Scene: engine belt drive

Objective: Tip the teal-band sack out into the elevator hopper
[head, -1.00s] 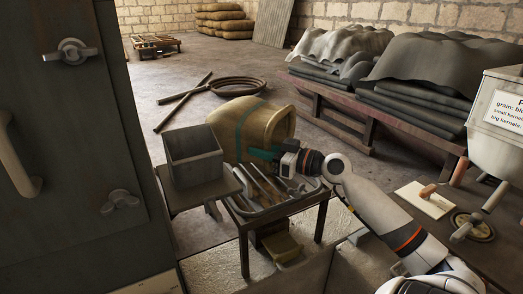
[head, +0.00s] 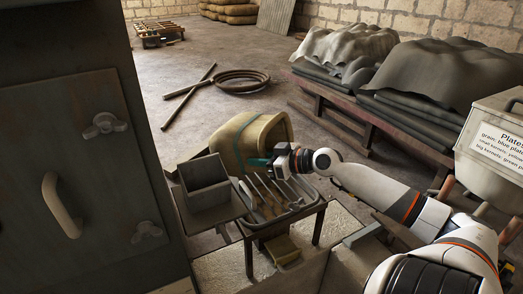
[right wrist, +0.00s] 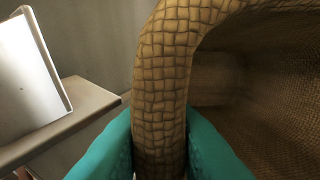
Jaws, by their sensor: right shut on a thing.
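The tan woven sack (head: 232,135), with a dark teal band, is tilted on its side behind the grey square elevator hopper (head: 205,190). It looks to be beside the hopper, not over it. My right gripper (head: 262,162) is shut on the sack's near edge. In the right wrist view, the teal fingers (right wrist: 160,150) pinch the thick woven rim of the sack (right wrist: 165,75). The sack's inside (right wrist: 260,75) shows to the right of the rim, and I see no grain in it. The hopper's inside is mostly dark. My left gripper is not in view.
A tray of tools (head: 275,205) on a small stand is right of the hopper. A large grey cabinet (head: 75,170) fills the left. A bench with folded sheets (head: 420,85) and a labelled white bin (head: 495,140) stand at right. Hose coils (head: 240,80) lie behind.

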